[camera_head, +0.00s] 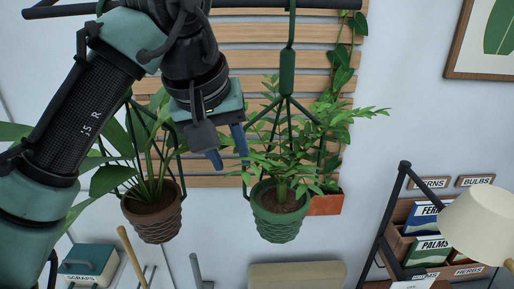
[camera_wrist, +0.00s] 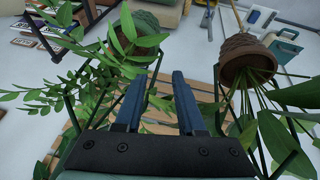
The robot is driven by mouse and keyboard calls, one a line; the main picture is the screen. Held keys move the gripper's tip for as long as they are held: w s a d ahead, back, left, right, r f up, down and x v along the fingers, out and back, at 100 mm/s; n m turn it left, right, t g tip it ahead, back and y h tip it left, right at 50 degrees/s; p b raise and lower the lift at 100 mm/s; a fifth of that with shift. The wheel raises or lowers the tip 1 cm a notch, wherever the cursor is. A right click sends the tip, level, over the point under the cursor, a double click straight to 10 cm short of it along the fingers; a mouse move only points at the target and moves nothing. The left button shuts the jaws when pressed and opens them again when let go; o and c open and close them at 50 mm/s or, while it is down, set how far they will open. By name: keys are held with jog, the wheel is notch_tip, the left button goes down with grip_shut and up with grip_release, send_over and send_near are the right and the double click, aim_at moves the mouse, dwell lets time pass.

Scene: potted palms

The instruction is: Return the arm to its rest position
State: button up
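My gripper (camera_head: 228,156) hangs from my arm at the upper middle of the head view, its blue fingers pointing down. In the wrist view its two fingers (camera_wrist: 157,85) stand apart with nothing between them. A green pot (camera_head: 281,222) with a leafy plant hangs by a green hanger to the right of my gripper. A brown pot (camera_head: 153,215) with a broad-leaved plant hangs to the left, partly behind my arm. The wrist view shows the green pot (camera_wrist: 148,32) at upper middle and the brown pot (camera_wrist: 247,58) at right.
A slatted wooden panel (camera_head: 245,59) is on the wall behind. A terracotta planter (camera_head: 325,205) sits behind the green pot. A dark bar (camera_head: 252,4) runs overhead. A seed packet rack (camera_head: 427,220) and a cream lampshade (camera_head: 484,222) stand at right. A scraps box (camera_head: 88,262) is lower left.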

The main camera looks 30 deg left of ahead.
jog(key=w+d+m+t+h+b, duration=0.1)
jog(key=w+d+m+t+b, duration=0.3)
jog(key=w+d, duration=0.5)
jog(key=w+d+r+m+t+h+b, duration=0.1)
jog(key=d+r+m+t+h+b, duration=0.2)
jog(key=d, duration=0.4)
jog(key=w+d+r+m+t+h+b, duration=0.1)
jog(key=w+d+t+b, duration=0.15)
jog(key=d+t, duration=0.4)
jog(key=s+d+r+t+y+b, duration=0.1)
jog(key=s+t+b, duration=0.3)
jog(key=s, duration=0.4)
jog(key=s+d+r+t+y+b, duration=0.1)
jog(key=s+d+t+y+b, duration=0.1)
jog(key=s, duration=0.6)
jog(key=t+y+b, duration=0.1)
jog(key=t+b, duration=0.1)
jog(key=t, duration=0.1)
jog(key=shift+s+d, duration=0.4)
